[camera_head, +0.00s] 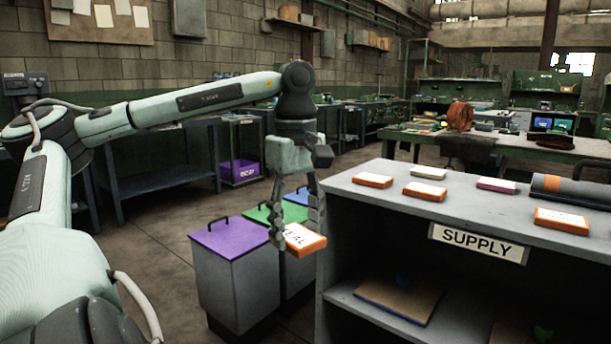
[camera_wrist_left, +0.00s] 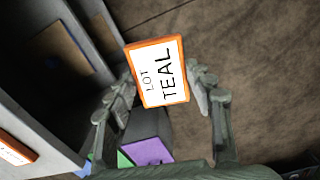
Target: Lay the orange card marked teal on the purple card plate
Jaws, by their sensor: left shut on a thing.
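My left gripper (camera_head: 297,232) is shut on the orange card (camera_head: 305,239), holding it by its side edges in the air. The card has a white face reading "LOT TEAL" in the wrist view (camera_wrist_left: 160,73), with a finger at each side. A purple plate (camera_head: 232,236) with a dark handle tops a grey bin to the left of the gripper. It also shows at the bottom of the wrist view (camera_wrist_left: 148,151). The card is apart from the plate, to its right in the head view. My right gripper is not in view.
A grey supply shelf (camera_head: 400,203) stands at right with several orange-edged cards, other cards and a dark cylinder (camera_head: 570,189) on top. A green-topped bin (camera_head: 262,212) and a blue-topped bin (camera_head: 297,196) stand behind the purple one. The floor at left is clear.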

